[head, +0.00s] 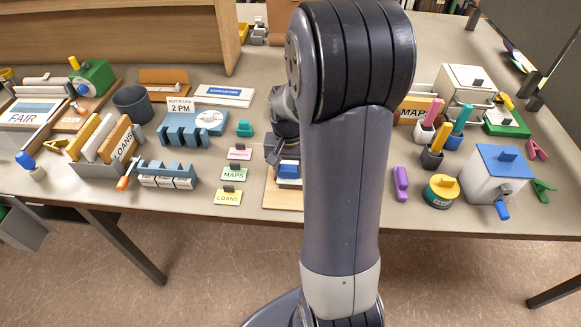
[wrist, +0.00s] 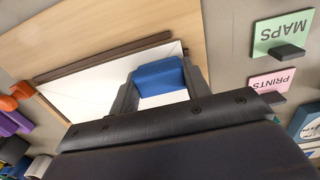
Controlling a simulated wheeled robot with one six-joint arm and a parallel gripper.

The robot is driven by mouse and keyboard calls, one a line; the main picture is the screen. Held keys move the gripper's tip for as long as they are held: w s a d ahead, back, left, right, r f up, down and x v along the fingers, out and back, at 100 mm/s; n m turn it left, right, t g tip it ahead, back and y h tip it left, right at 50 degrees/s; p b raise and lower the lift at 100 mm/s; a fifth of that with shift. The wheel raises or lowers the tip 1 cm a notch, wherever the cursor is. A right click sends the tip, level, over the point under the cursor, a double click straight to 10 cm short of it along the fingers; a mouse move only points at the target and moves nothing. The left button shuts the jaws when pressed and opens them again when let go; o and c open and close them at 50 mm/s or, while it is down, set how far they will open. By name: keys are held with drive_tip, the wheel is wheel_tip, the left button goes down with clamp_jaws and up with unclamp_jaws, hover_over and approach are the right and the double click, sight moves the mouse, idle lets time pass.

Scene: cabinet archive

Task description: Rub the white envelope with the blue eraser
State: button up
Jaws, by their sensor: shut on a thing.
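The blue eraser (wrist: 160,76) is between the two fingers of my gripper (wrist: 158,85), which is shut on it. The white envelope (wrist: 95,88) lies under and around the eraser in the wrist view, on a light wooden board (wrist: 185,25) with dark strips along it. Whether the eraser touches the envelope I cannot tell. In the head view, the blue eraser (head: 289,170) shows beside my arm near the table's front, above the board (head: 281,196). My arm hides most of the board there, and the envelope's near part is covered by my gripper in the wrist view.
Green MAPS (head: 234,174), pink PRINTS (head: 239,153) and yellow LOANS (head: 228,197) cards lie left of the board. A purple object (head: 401,183) and a round yellow-topped tin (head: 441,191) stand to the right. A teal stamp (head: 244,129) is farther back.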

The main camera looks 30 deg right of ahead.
wheel_tip(320, 180, up, 4)
drive_tip(key=shift+s+d+f+p, duration=0.1)
drive_tip(key=shift+s+d+p, duration=0.05)
drive_tip(key=shift+p, duration=0.85)
drive_tip(key=shift+r+p, duration=0.3)
drive_tip(key=shift+r, duration=0.1)
wheel_tip(320, 180, up, 4)
drive_tip(key=p, duration=0.3)
drive_tip(key=shift+f, duration=0.15)
drive_tip(key=shift+f, duration=0.1)
